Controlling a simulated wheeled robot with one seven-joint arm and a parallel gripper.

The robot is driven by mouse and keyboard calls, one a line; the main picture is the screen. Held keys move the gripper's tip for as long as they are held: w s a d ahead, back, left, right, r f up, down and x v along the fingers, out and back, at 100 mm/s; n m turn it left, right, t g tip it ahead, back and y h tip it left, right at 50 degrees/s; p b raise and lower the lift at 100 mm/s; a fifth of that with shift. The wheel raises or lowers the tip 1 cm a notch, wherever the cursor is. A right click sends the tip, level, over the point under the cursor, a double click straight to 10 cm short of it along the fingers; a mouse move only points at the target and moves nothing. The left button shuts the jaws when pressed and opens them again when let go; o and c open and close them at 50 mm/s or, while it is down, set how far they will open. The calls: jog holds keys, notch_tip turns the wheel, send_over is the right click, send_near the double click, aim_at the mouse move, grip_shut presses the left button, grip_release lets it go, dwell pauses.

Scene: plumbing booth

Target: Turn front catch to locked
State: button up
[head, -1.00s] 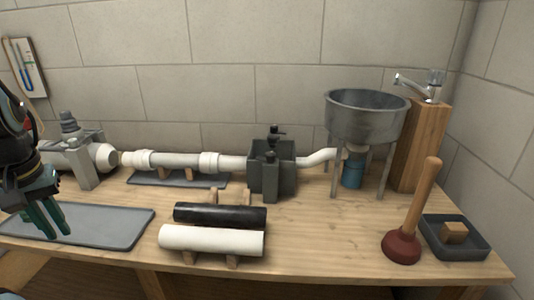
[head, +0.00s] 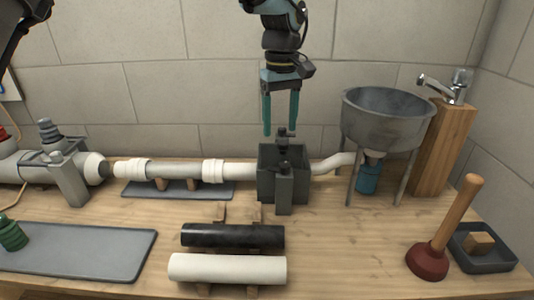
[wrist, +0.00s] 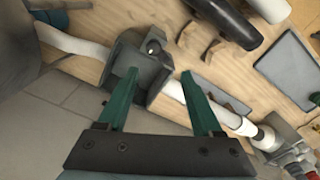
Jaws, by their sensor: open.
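A dark grey box-like coupler (head: 267,187) sits in the white pipe line at mid-bench. The front catch (head: 284,172) is a dark knob on top of the post on its near side. A second dark catch (head: 282,134) stands at its back. My gripper (head: 281,128) is above the coupler, fingers pointing down, open and empty. Its teal fingertips are near the back catch in the picture; whether they touch it I cannot tell. In the wrist view the coupler (wrist: 125,58) lies beyond the spread fingers (wrist: 160,88), with the round front knob (wrist: 153,46) at its far side.
A metal basin (head: 385,120) on legs stands to the right, near a wooden post (head: 443,150) with a tap. Black (head: 232,236) and white (head: 227,269) pipes lie in front. A plunger (head: 428,260) stands at right. A grey tray (head: 90,252) lies at left.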

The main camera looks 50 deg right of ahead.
aim_at(285, 164)
jog(key=f, duration=0.3)
jog(key=s+f+p, duration=0.1)
jog(key=f, duration=0.3)
jog(key=f+p, duration=0.1)
jog(key=f, duration=0.2)
jog(key=shift+s+d+f, duration=0.15)
jog(key=shift+d+f, duration=0.15)
jog(key=shift+d, duration=0.05)
grip_shut()
